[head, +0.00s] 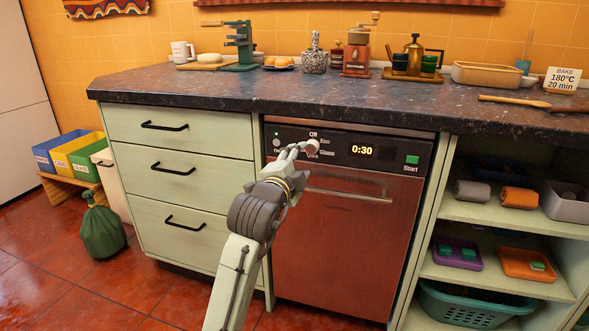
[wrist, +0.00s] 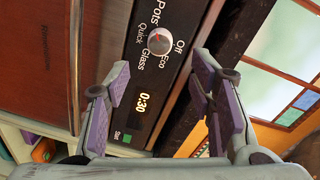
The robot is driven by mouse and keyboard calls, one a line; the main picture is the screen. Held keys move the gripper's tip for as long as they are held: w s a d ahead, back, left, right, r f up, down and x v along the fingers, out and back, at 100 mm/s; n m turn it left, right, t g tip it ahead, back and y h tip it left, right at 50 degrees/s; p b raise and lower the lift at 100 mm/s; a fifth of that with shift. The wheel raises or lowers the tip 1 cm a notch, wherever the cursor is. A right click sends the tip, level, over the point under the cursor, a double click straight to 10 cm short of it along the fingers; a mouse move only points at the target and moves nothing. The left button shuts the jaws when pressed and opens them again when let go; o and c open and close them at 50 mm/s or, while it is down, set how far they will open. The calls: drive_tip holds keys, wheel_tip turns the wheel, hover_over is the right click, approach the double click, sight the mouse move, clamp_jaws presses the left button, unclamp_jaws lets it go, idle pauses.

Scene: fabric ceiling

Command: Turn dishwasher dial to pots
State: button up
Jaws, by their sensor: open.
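The dishwasher (head: 345,225) has a reddish-brown door and a black control panel. The round silver dial (wrist: 158,41) with a red mark is on the panel; it also shows in the head view (head: 313,147). Around it in the wrist view are Pots, Off, Eco, Quick and Glass. The exact label its mark points to is hard to tell. My gripper (wrist: 160,82) is open, its purple-padded fingers spread to either side with nothing between them. In the head view my gripper (head: 297,148) is close by the dial; contact cannot be told.
The display (head: 362,150) reads 0:30, with a green Start button (head: 412,160) to its right. A dark countertop (head: 330,92) overhangs the panel. The door handle (head: 347,195) is below. Drawers (head: 180,130) stand left, open shelves (head: 480,212) right.

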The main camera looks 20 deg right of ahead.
drive_tip(key=v, duration=0.4)
